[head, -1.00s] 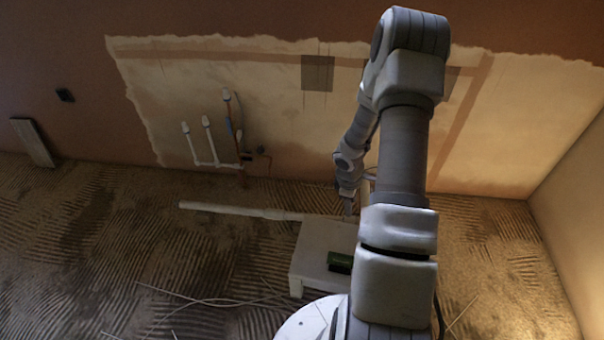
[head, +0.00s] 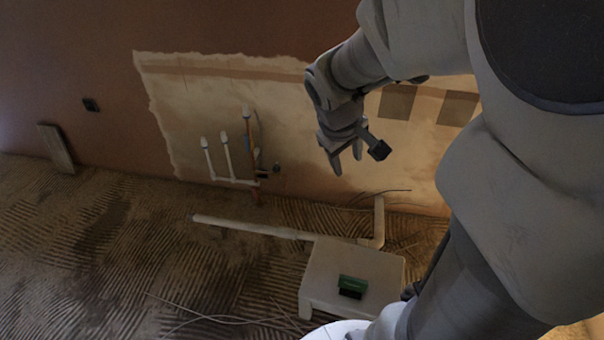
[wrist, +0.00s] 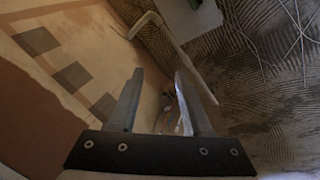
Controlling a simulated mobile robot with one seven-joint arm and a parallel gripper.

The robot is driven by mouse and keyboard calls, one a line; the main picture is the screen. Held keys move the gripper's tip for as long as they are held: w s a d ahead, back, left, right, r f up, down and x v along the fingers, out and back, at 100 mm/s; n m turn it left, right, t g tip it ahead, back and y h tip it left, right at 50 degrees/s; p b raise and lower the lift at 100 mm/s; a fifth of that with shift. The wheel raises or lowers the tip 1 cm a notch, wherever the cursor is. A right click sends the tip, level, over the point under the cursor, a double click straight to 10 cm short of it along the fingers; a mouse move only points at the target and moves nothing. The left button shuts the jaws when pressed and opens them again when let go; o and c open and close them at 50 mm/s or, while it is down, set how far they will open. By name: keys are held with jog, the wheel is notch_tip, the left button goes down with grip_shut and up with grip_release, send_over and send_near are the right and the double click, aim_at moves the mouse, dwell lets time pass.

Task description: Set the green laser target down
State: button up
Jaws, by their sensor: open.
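The green laser target (head: 352,286), a small green block with a dark front, sits on top of a low white table (head: 325,272). My gripper (head: 346,162) is open and empty, raised well above and behind the table, in front of the bare plaster patch. It is clear of the target. In the wrist view the open fingers (wrist: 160,76) have nothing between them. Part of the table (wrist: 180,20) shows at the top of that view, with a small dark thing at the picture's edge that I cannot make out.
A white pipe (head: 245,227) lies along the floor behind the table and turns up near the wall. Upright pipes (head: 228,160) stand at the wall. Loose cables (head: 225,318) lie on the ridged floor, left of the table. A board (head: 56,149) leans at far left.

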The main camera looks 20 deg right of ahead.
jog(key=s+a+r+m+t+y, duration=0.35)
jog(key=s+a+r, duration=0.45)
jog(key=s+a, duration=0.5)
notch_tip(320, 180, up, 21)
jog(key=p, duration=2.1)
jog(key=shift+w+d+n+g, duration=0.2)
jog(key=shift+w+n+g, duration=0.05)
jog(key=shift+n+g, duration=0.2)
jog(key=shift+a, duration=0.2)
